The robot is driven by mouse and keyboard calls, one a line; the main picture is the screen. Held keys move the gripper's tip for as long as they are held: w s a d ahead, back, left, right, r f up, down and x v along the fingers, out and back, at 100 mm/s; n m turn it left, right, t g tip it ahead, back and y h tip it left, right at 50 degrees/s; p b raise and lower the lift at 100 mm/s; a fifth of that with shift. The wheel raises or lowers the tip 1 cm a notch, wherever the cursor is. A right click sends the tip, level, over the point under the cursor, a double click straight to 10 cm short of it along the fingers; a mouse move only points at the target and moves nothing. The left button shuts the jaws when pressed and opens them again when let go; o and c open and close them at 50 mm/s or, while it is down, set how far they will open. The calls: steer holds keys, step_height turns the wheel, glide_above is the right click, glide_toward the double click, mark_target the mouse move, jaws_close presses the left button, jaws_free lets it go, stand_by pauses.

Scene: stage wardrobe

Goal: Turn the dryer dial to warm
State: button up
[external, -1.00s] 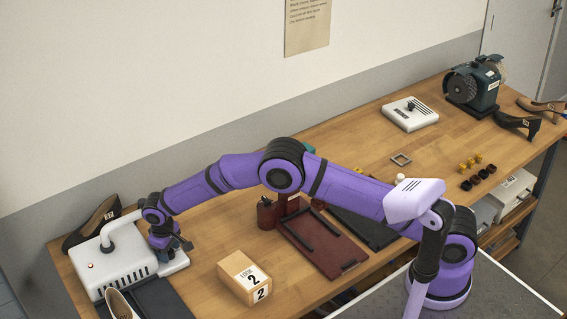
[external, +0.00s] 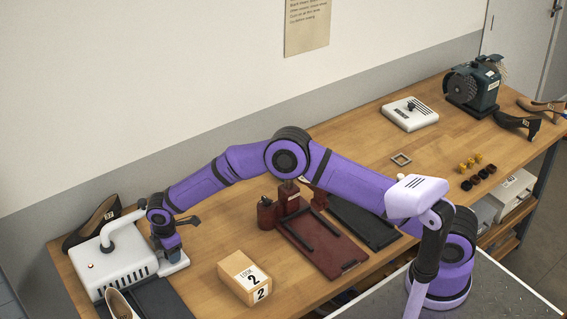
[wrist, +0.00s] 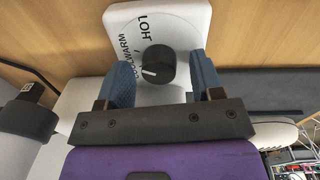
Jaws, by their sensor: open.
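The dryer (external: 120,267) is a white slotted box with a bent white pipe at the left end of the bench. Its white dial plate (wrist: 180,13) shows in the wrist view with the black round dial (wrist: 158,66). The dial's white mark points left and slightly down, towards the lettering COOL and WARM on its left; HOT is printed above. My gripper (wrist: 162,62) is open, with one blue finger on each side of the dial and visible gaps between. In the external view my gripper (external: 168,246) is over the dryer's right side and hides the dial.
A dark shoe (external: 93,222) stands behind the dryer and a pale shoe (external: 120,304) in front.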

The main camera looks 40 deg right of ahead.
steer(key=n, duration=0.5)
step_height(320, 180, up, 11)
steer(key=s+d+r+m+t, duration=0.1)
steer(key=d+r+m, duration=0.3)
steer(key=d+r, duration=1.1)
steer(key=shift+s+d+r+m, duration=0.3)
steer(key=shift+s+d+r, duration=0.15)
steer(key=shift+r, duration=0.95)
